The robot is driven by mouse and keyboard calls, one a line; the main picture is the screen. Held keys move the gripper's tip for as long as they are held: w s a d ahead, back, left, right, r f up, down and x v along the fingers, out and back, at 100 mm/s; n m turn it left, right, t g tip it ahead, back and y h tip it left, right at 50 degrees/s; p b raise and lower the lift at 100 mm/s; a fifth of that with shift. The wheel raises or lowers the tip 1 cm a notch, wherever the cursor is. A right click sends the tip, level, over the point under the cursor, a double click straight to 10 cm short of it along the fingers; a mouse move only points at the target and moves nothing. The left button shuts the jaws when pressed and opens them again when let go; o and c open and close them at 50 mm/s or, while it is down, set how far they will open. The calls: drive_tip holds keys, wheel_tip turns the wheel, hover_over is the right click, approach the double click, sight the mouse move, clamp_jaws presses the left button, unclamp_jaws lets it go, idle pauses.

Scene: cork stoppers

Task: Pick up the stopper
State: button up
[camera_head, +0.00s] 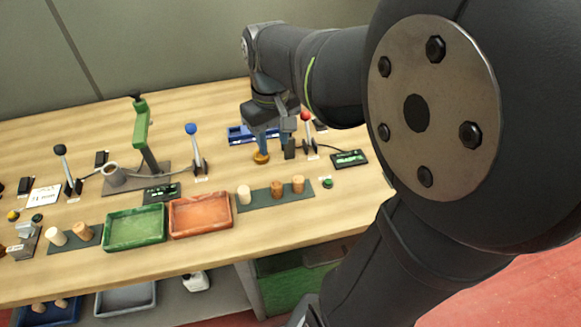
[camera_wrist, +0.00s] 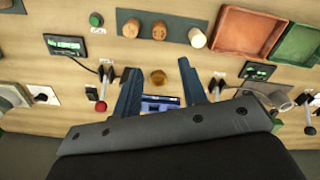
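A brown cork stopper (camera_head: 261,157) stands on the wooden bench just under my gripper (camera_head: 275,152), by its left finger. In the wrist view the same stopper (camera_wrist: 158,77) lies between the two fingertips of my gripper (camera_wrist: 157,72), with visible space on both sides. The gripper points down, open and empty. I cannot tell how far the fingertips are above the bench. Three more stoppers, one pale (camera_head: 244,195) and two brown (camera_head: 277,189) (camera_head: 298,185), stand on a dark green mat nearer the front.
A blue tray (camera_head: 238,136) lies behind the stopper. A red-knobbed lever (camera_head: 306,118) stands close right of the gripper, a blue-knobbed lever (camera_head: 191,130) to its left. Green (camera_head: 133,244) and orange (camera_head: 201,232) trays sit at the front. Bare bench lies between mat and stopper.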

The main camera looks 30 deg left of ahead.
sight(276, 184)
wheel_tip(276, 184, down, 17)
drive_tip(key=shift+w+f, duration=0.1)
drive_tip(key=shift+f, duration=0.05)
idle(0.5)
drive_tip(key=shift+c, duration=0.5)
drive_tip(key=c, duration=0.6)
